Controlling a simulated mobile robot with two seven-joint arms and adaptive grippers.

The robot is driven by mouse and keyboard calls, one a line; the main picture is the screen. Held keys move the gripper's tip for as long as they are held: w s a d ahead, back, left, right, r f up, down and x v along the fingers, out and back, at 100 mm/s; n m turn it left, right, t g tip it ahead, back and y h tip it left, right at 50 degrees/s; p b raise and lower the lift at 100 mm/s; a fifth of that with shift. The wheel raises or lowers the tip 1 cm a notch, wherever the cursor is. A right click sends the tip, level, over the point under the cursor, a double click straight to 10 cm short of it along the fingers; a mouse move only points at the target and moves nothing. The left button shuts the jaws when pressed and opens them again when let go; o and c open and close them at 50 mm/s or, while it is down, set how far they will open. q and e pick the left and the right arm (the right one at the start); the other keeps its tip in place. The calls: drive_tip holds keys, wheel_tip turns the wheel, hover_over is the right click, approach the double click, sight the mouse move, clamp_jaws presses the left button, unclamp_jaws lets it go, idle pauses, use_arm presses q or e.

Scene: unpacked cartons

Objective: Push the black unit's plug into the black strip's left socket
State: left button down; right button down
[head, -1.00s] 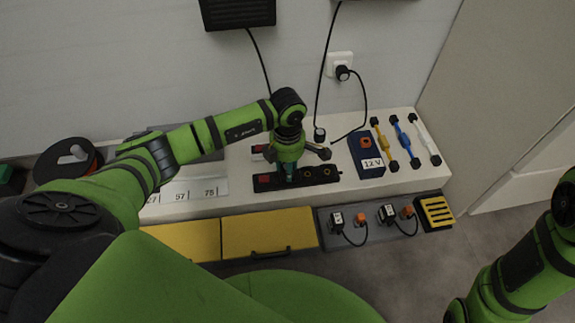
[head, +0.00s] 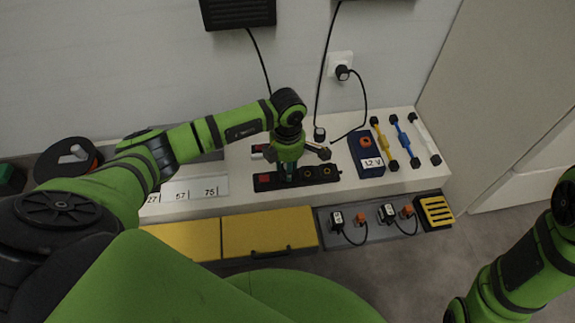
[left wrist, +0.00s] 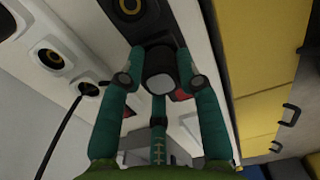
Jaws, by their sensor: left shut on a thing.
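The black strip (head: 265,182) lies on the pale bench with a red switch at its left end and yellow-ringed sockets (head: 327,171) to the right. My left gripper (head: 289,177) points down over its left part, hiding the left socket in the head view. In the left wrist view the gripper (left wrist: 160,78) is shut on a black plug (left wrist: 158,59) with a pale grey end. Whether the plug is seated cannot be told. The strip (left wrist: 150,28) shows behind it. A black unit (head: 237,12) hangs on the wall, its cable running down behind my arm. My right gripper is out of view.
A white strip (head: 257,153) lies behind, mostly hidden. A small black plug with a cable (head: 319,134) is near a wall outlet (head: 339,64). A blue 12 V box (head: 367,155) stands right of the black strip. Yellow drawers (head: 268,231) are in front.

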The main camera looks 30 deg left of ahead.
use_arm(q)
drive_tip(key=shift+f, duration=0.15)
drive_tip(key=c, duration=0.8)
unclamp_jaws()
wheel_tip(320, 180, up, 12)
